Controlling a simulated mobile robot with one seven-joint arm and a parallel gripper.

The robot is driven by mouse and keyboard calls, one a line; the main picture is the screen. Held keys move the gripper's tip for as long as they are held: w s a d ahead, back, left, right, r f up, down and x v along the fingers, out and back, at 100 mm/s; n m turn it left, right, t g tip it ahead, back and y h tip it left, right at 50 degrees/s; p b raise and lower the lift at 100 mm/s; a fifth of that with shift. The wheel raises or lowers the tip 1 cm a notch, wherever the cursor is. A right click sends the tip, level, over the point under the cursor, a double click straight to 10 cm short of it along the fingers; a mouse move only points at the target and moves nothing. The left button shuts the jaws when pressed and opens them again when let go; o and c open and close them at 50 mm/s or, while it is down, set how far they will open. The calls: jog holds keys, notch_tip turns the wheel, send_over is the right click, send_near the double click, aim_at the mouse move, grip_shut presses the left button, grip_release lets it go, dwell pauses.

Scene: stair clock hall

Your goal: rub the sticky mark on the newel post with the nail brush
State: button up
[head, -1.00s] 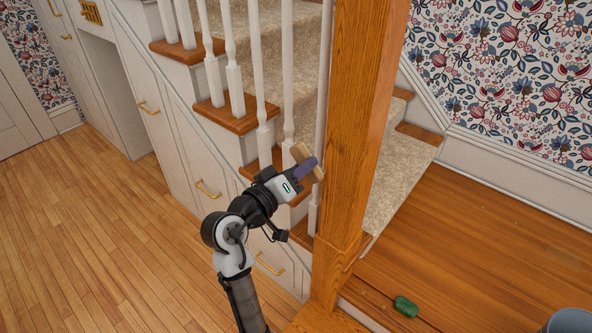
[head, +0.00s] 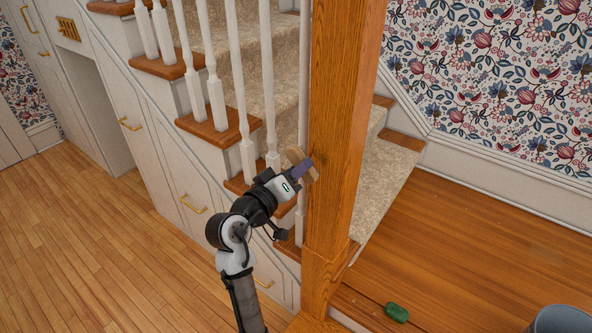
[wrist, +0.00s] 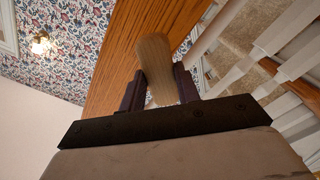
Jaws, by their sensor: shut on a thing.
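The nail brush (head: 294,154) is a pale wooden block, held between the purple-grey fingers of my gripper (head: 304,168). The newel post (head: 345,100) is a tall square orange-brown wooden post just right of the gripper. The brush overlaps the post's left edge in the head view; whether it touches is hard to tell. In the wrist view the brush (wrist: 156,70) stands upright between the fingers, with the post (wrist: 118,75) behind it. I cannot clearly make out the sticky mark; a faint darker patch shows on the post beside the brush. The brush's bristles are hidden.
White balusters (head: 244,105) and carpeted stairs with wooden edges stand close to the left of and behind the post. White drawers (head: 185,190) line the stair side. A green object (head: 397,312) and a grey bucket (head: 562,320) are at lower right. The left floor is clear.

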jog(key=shift+x, duration=1)
dwell(0.3)
jog(key=shift+s+d+p, duration=0.35)
jog(key=shift+s+d, duration=0.85)
jog(key=shift+d, duration=0.45)
jog(key=shift+w+a, duration=0.1)
jog(key=shift+w+a, duration=1.25)
jog(key=shift+a, duration=0.25)
jog(key=shift+c, duration=0.3)
